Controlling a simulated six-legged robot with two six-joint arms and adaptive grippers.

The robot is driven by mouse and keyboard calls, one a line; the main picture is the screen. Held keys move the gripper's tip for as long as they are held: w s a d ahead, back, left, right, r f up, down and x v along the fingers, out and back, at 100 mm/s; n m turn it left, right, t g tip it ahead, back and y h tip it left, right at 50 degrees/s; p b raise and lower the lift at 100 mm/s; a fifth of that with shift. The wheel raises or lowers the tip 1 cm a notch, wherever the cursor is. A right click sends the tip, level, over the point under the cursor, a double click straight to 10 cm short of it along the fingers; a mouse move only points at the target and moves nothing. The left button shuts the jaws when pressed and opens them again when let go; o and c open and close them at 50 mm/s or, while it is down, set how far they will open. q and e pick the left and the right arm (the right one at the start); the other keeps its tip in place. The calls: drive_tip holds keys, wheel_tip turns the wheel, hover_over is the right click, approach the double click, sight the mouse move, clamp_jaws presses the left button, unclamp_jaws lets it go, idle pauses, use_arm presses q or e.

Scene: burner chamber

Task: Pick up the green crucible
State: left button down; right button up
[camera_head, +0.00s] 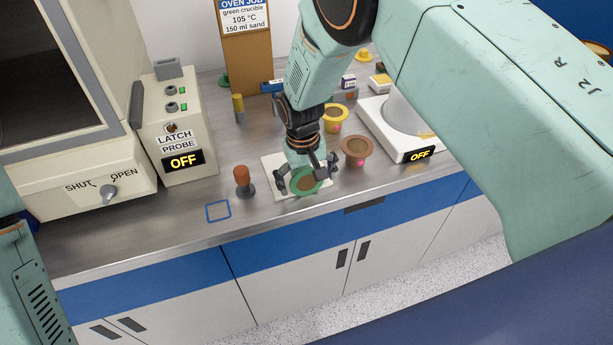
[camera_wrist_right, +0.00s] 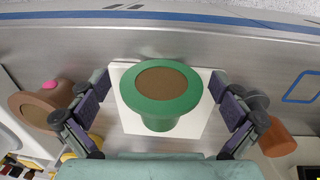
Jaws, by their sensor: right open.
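The green crucible (camera_head: 308,183), wide-rimmed and filled with brown sand, stands on a white square pad (camera_head: 270,164) near the counter's front edge. My right gripper (camera_head: 307,174) is above it, pointing down, with its fingers apart on either side. In the right wrist view the green crucible (camera_wrist_right: 166,92) sits between the two open fingers of the right gripper (camera_wrist_right: 160,112), with a gap visible on both sides. Part of my left arm shows at the left edge of the head view, but its gripper is out of frame.
A brown crucible (camera_head: 356,149) with a pink mark stands just right of the gripper, and a yellow one (camera_head: 335,115) behind it. A blue square outline (camera_head: 218,211) is bare. The oven (camera_head: 70,160) and latch probe box (camera_head: 176,135) reading OFF are left.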

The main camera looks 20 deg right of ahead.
drive_tip(key=shift+w+a+f, duration=0.1)
drive_tip(key=shift+w+a, duration=0.05)
drive_tip(key=shift+w, duration=0.1)
drive_tip(key=c, duration=0.5)
drive_tip(key=shift+s, duration=0.25)
drive_tip(key=c, duration=0.6)
drive_tip(key=shift+w, duration=0.1)
drive_tip(key=shift+c, duration=0.5)
